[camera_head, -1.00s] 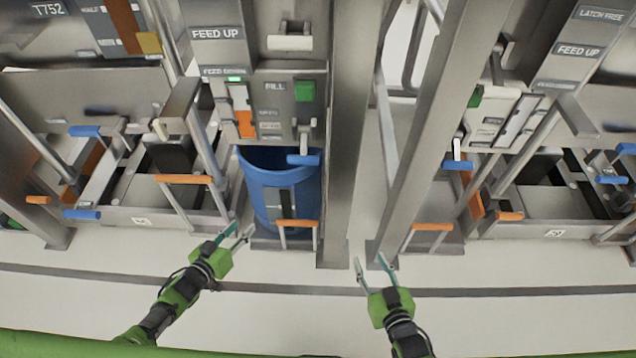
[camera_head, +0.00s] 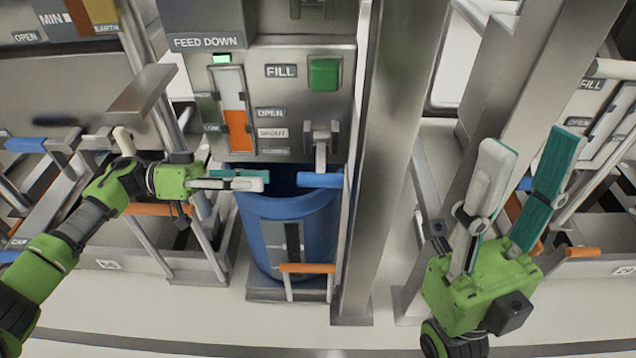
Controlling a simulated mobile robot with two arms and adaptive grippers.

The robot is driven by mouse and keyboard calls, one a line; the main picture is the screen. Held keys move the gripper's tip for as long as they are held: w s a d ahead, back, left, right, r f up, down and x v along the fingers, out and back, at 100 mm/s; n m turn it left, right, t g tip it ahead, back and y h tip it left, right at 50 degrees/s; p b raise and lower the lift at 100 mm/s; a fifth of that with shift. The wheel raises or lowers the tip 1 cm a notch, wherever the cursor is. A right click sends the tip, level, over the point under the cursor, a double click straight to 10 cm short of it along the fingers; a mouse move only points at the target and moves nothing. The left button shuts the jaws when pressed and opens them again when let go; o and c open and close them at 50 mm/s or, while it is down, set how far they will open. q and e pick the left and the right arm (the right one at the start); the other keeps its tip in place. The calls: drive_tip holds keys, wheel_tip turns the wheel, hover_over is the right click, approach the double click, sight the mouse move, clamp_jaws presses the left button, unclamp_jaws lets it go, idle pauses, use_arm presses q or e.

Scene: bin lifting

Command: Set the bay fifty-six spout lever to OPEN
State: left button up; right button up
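The spout lever (camera_head: 320,180) in the middle bay has a blue grip hanging low on a grey arm below a metal bracket. OPEN and SPOUT labels (camera_head: 272,133) are on the panel left of it. The middle bay's number is not readable. My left gripper (camera_head: 266,180) points right, just left of the blue grip, with a small gap in the picture. Its fingers are seen nearly edge-on and overlap, so their opening is unclear; nothing shows between them. My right gripper (camera_head: 530,145) is open and empty, pointing up, right of the post.
A blue bin (camera_head: 290,225) stands below the lever, with an orange-grip lever (camera_head: 307,268) in front. A green FILL button (camera_head: 324,74) is above. A thick steel post (camera_head: 385,160) stands between the lever and my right gripper. Neighbouring bays have similar levers.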

sight(318, 180)
use_arm(q)
drive_tip(key=d+b, duration=0.3)
drive_tip(key=d, duration=0.8)
drive_tip(key=shift+d, duration=0.8)
clamp_jaws()
